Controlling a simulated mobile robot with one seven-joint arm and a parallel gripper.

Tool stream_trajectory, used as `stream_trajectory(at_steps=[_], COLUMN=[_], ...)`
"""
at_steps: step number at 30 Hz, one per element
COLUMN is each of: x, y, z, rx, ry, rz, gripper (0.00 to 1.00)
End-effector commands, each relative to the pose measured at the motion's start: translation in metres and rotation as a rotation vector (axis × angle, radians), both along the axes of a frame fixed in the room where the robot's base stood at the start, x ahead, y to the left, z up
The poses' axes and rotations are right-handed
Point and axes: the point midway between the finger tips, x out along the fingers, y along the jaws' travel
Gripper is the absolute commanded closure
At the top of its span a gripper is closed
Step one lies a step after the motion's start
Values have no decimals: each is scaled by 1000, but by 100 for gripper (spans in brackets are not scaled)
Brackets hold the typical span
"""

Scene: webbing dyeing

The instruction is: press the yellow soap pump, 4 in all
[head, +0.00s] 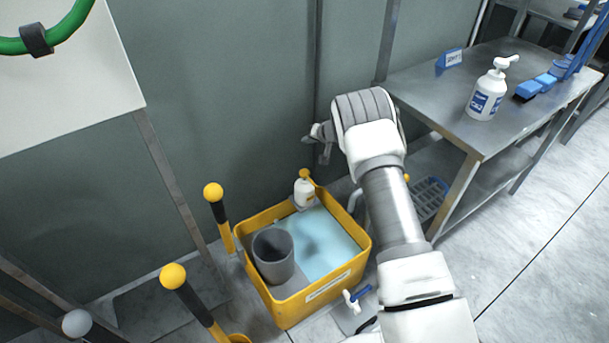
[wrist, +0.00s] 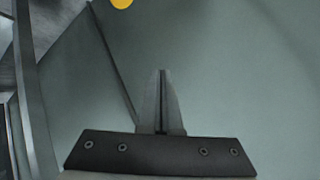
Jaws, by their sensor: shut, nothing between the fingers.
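The yellow soap pump (head: 305,174) tops a small white bottle (head: 304,192) at the back corner of a yellow tub (head: 345,277). My gripper (head: 309,136) is in the air above and behind the pump, apart from it, in front of the grey wall. In the wrist view my gripper (wrist: 162,73) shows its two fingers together with nothing between them. The pump cannot be made out for certain in the wrist view; a yellow round shape (wrist: 122,3) is cut off at its top edge.
The tub holds pale blue liquid (head: 322,240) and a dark grey cup (head: 273,256). Yellow-knobbed posts (head: 213,192) stand to its left. A steel table (head: 440,88) at right bears a white pump bottle (head: 488,95) and blue brushes (head: 535,87).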

Motion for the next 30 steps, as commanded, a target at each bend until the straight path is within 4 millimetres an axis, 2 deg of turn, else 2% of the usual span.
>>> stream_trajectory(at_steps=[1, 4, 20, 30], x=[-3, -6, -7, -7], y=[3, 6, 7, 7], z=[-11, -22, -28, -56], rx=[5, 11, 15, 15], ry=[14, 33, 39, 38], rz=[10, 20, 23, 22], gripper=[100, 100, 100, 100])
